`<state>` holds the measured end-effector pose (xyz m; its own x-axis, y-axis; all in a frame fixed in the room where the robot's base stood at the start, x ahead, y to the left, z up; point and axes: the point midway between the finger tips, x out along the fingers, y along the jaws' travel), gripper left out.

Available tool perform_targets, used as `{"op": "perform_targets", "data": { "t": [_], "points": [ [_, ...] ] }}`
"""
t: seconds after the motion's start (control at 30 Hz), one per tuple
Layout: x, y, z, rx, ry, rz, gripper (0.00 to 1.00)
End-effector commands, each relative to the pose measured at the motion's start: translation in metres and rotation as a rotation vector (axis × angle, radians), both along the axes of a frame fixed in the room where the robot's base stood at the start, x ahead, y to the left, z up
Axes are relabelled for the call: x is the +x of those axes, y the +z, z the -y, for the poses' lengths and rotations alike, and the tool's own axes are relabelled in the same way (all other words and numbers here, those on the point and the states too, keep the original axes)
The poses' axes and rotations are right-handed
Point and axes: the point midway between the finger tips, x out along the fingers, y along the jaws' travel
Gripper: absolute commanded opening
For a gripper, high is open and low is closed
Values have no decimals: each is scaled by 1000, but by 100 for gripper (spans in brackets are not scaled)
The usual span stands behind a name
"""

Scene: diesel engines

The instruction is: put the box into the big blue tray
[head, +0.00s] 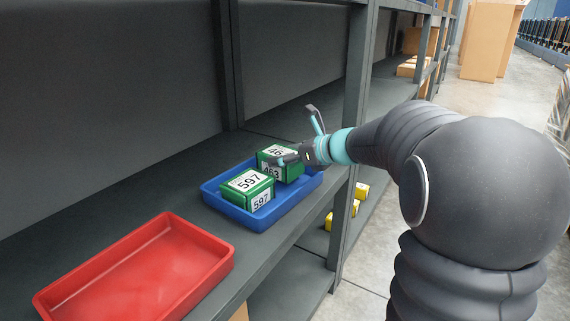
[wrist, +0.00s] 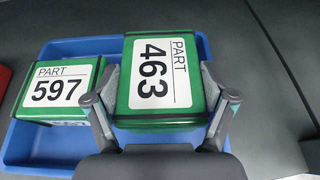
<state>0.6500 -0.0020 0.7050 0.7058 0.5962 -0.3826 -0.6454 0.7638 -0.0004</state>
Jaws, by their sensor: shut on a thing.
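The big blue tray (head: 225,208) sits on the dark shelf and also shows in the wrist view (wrist: 20,150). My gripper (head: 297,135) is over the tray's far right part, its fingers on either side of a green box labelled 463 (head: 276,160). In the wrist view my gripper (wrist: 160,105) is shut on this box (wrist: 160,112). The box is within the tray's outline; whether it touches the tray floor cannot be told. A second green box, labelled 597 (head: 249,190), sits in the tray to the left of it and also shows in the wrist view (wrist: 60,88).
An empty red tray (head: 140,270) lies on the same shelf, at the front left. A shelf post (head: 350,120) stands just right of the blue tray. Yellow boxes (head: 361,190) are on a lower shelf. Cardboard boxes (head: 488,40) stand in the background.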

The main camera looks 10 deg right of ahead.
Motion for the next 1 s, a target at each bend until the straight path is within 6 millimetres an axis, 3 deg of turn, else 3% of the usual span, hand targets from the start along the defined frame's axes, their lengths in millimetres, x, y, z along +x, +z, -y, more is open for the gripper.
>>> {"op": "perform_targets", "data": {
  "t": [0.13,0.57,0.6,0.63,1.0],
  "points": [
    [0,-19,0,1,0,2,24],
    [0,-24,0,1,0,2,24],
    [0,-23,0,0,0,0,93],
    [0,-23,0,0,0,0,100],
    [0,-22,0,-1,0,1,100]
  ]
}}
